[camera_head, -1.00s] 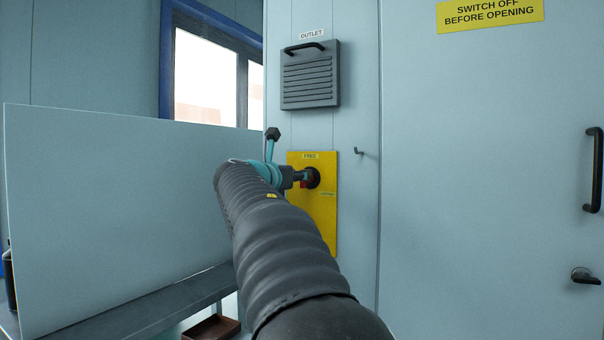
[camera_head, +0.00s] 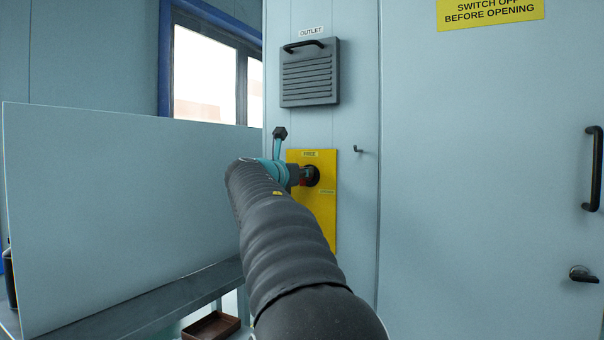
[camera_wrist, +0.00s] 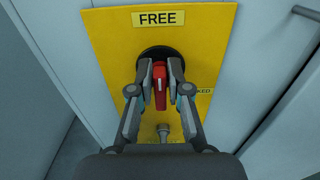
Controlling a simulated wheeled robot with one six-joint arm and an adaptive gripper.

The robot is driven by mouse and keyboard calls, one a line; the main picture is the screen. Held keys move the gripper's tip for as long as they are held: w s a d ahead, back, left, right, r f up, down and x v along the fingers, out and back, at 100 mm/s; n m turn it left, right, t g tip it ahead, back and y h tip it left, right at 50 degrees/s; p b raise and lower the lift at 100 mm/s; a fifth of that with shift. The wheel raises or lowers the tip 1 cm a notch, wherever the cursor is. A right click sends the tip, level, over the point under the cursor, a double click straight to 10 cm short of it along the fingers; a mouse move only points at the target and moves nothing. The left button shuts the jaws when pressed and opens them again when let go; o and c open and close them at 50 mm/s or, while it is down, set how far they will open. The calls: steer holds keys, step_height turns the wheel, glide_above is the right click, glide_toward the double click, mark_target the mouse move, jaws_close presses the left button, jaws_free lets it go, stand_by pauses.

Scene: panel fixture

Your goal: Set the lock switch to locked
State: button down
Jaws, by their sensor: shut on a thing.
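The lock switch has a red handle (camera_wrist: 159,88) with a small white mark, on a round black base (camera_wrist: 150,54). It sits on a yellow plate (camera_wrist: 110,35), which also shows in the head view (camera_head: 322,222). The plate's top label reads FREE (camera_wrist: 158,19). A label at its right, partly hidden by a finger, ends in "KED" (camera_wrist: 204,90). In the wrist view the handle stands roughly upright, its free end toward the bottom. My gripper (camera_wrist: 160,76) is shut on the handle, one finger on each side. In the head view my arm partly covers the plate.
A grey metal peg (camera_wrist: 163,131) stands low on the plate, below the handle. A louvred outlet cover (camera_head: 310,80) is above, and a small hook (camera_head: 358,149) is to the right. A large pale panel (camera_head: 110,210) stands left of my arm. A door handle (camera_head: 593,170) is far right.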

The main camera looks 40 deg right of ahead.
steer(key=shift+s+d+f+m+b, duration=0.15)
steer(key=shift+m+b, duration=1.2)
steer(key=shift+m, duration=1.6)
steer(key=shift+s+d+f+m+b, duration=0.1)
steer(key=shift+s+f+m+b, duration=0.15)
steer(key=shift+m+b, duration=1.95)
steer(key=shift+s+d+f+m+b, duration=0.15)
steer(key=shift+m+b, duration=0.4)
steer(key=shift+m, duration=3.2)
steer(key=shift+a, duration=0.1)
steer(key=c, duration=1.2)
jaws_free()
steer(key=shift+s, duration=0.15)
